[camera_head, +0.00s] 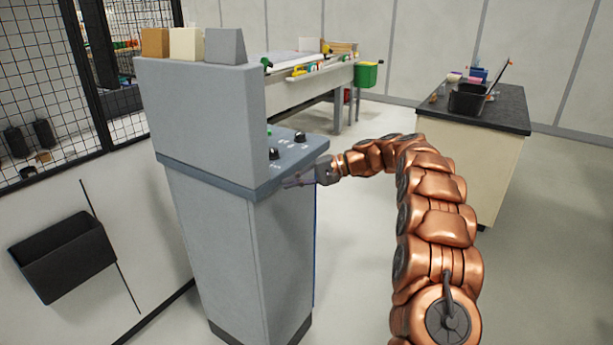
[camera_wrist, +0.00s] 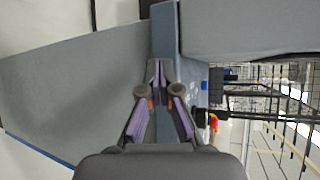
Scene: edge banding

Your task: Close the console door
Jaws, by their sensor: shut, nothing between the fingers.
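The grey console (camera_head: 215,110) stands left of centre in the head view, with a sloped control panel (camera_head: 295,150) above its lower cabinet. A thin blue edge (camera_head: 315,235) runs down the cabinet's right side. In the wrist view a broad grey panel with a blue edge, which looks like the console door (camera_wrist: 75,95), fills the left. How far it stands open cannot be told. My gripper (camera_head: 292,183) is at the cabinet's right side, just below the control panel's rim. Its fingertips (camera_wrist: 157,70) are shut together and empty, close to the grey surface; contact is unclear.
A black bin (camera_head: 62,255) hangs on the low wall at left, below a mesh fence (camera_head: 50,80). A dark-topped bench (camera_head: 475,150) stands at right behind my arm. A worktable (camera_head: 310,85) is at the back.

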